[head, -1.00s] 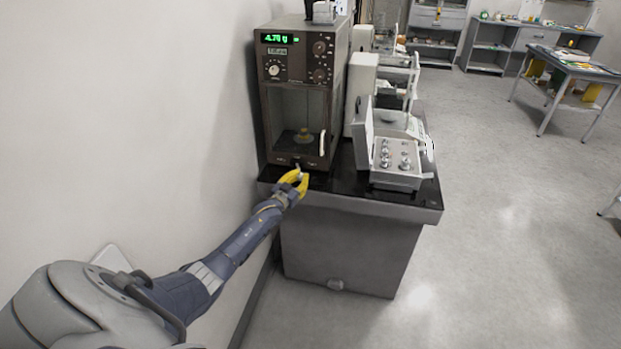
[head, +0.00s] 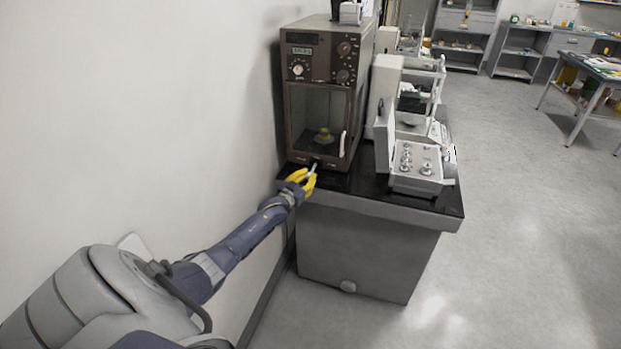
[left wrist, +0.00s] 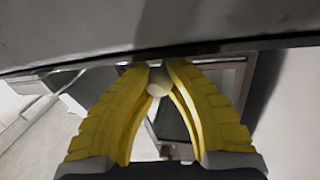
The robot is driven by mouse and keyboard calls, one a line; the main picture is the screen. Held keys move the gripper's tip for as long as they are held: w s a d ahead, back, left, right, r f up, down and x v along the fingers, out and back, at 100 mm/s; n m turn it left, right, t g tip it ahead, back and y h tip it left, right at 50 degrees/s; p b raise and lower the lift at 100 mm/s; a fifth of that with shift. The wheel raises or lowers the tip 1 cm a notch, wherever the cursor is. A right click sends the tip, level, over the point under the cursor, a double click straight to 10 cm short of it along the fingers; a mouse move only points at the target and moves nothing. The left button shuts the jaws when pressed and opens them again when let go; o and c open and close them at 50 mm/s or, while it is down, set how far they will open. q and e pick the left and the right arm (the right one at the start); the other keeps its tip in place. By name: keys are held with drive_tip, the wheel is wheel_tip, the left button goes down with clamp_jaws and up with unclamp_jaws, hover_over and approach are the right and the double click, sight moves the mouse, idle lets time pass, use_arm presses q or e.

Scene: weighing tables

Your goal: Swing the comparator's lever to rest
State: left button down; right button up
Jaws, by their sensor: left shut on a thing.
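The comparator (head: 305,69) is a tall dark brown cabinet with dials, a dark display and a glass front, standing on a black-topped table against the wall. A small brass-coloured weight (head: 324,136) sits inside behind the glass. The lever (head: 314,167) is a short pale stub low on the front; its rounded knob also shows in the left wrist view (left wrist: 158,82). My left gripper (head: 308,180) has yellow fingers, shut on the lever's knob at the table's front edge. The fingers partly hide the lever. My right gripper is in neither view.
An open grey case of weights (head: 417,166) stands right of the comparator on the table (head: 385,212). More balances stand behind it. The wall is close on the left. Open floor lies to the right, with another table (head: 590,75) and shelves farther back.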

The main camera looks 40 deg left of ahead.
use_arm(q)
drive_tip(key=shift+s+a, duration=0.1)
drive_tip(key=shift+a, duration=0.15)
drive_tip(key=c, duration=1.6)
unclamp_jaws()
drive_tip(key=o, duration=0.5)
drive_tip(key=shift+d, duration=0.1)
drive_tip(key=shift+o, duration=0.2)
drive_tip(key=s+d, duration=0.1)
drive_tip(key=s, duration=0.6)
drive_tip(key=shift+s, duration=0.2)
